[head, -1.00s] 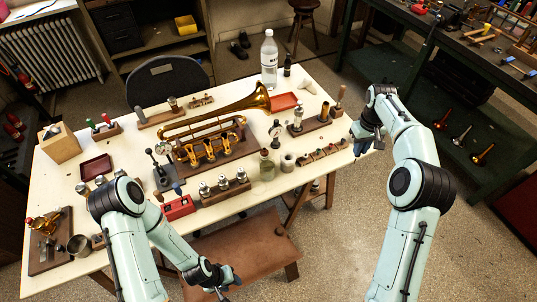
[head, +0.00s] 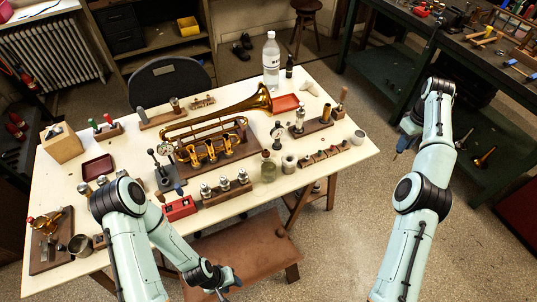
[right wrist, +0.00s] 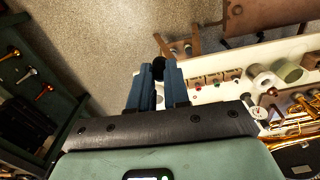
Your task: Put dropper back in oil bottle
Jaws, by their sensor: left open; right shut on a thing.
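A clear glass bottle (head: 268,171) with yellowish liquid, which looks like the oil bottle, stands upright near the table's front edge. My right gripper (head: 402,146) is off the table's right edge, well apart from this bottle. In the right wrist view its fingers (right wrist: 157,88) are shut on a small dark thing (right wrist: 158,66). This seems to be the dropper, but most of it is hidden by the fingers. My left gripper (head: 226,282) is open and empty, low in front of the table, over the brown stool.
A white roll (head: 289,162) and a wooden block with several pegs (head: 325,155) stand right of the bottle. A small pale cup (head: 358,137) is near the table's right edge. The brass horn (head: 215,127) lies behind. A green bench (head: 480,70) stands at right.

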